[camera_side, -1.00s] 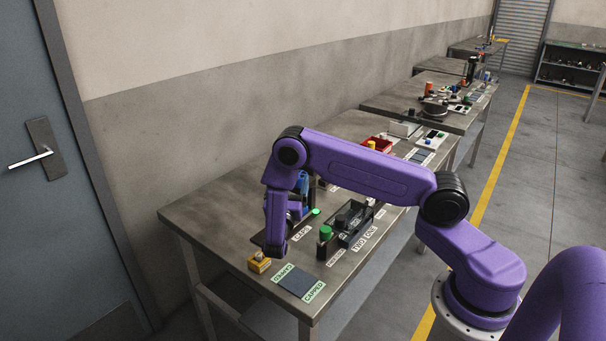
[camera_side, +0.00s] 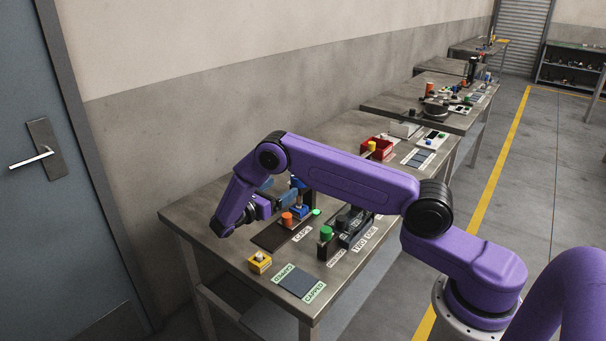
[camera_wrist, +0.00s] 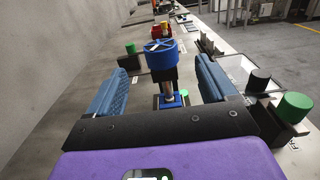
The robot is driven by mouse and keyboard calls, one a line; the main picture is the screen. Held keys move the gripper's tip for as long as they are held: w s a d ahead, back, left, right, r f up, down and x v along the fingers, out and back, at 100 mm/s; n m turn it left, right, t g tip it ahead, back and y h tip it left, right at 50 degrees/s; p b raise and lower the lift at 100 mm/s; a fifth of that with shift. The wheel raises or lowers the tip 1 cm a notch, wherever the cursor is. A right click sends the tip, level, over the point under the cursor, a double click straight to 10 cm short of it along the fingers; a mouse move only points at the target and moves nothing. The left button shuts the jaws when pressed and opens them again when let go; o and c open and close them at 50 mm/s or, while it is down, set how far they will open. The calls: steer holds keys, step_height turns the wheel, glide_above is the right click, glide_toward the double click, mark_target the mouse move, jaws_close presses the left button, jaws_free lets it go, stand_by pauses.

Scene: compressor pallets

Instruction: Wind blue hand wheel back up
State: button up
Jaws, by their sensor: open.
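The blue hand wheel (camera_wrist: 160,54) stands upright on a dark spindle above a small blue base (camera_wrist: 172,99) in the wrist view. In the side view, the blue base (camera_side: 301,210) shows, but my arm hides much of the wheel. My gripper (camera_wrist: 160,68) is open and level, with one blue ribbed finger to the left of the wheel and one to the right. The wheel lies ahead between them, with gaps on both sides. No contact shows. The gripper also shows in the side view (camera_side: 277,194), left of the press.
An orange cap (camera_side: 287,218) stands near the blue base. A green-topped post (camera_side: 326,236) and black fixture (camera_side: 354,226) stand to its right. A yellow block (camera_side: 259,262) sits at the bench's front left. A red bin (camera_side: 377,148) is farther back.

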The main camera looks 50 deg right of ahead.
steer(key=d, duration=1.1)
steer(key=shift+d, duration=0.3)
steer(key=shift+c, duration=0.3)
steer(key=c, duration=0.9)
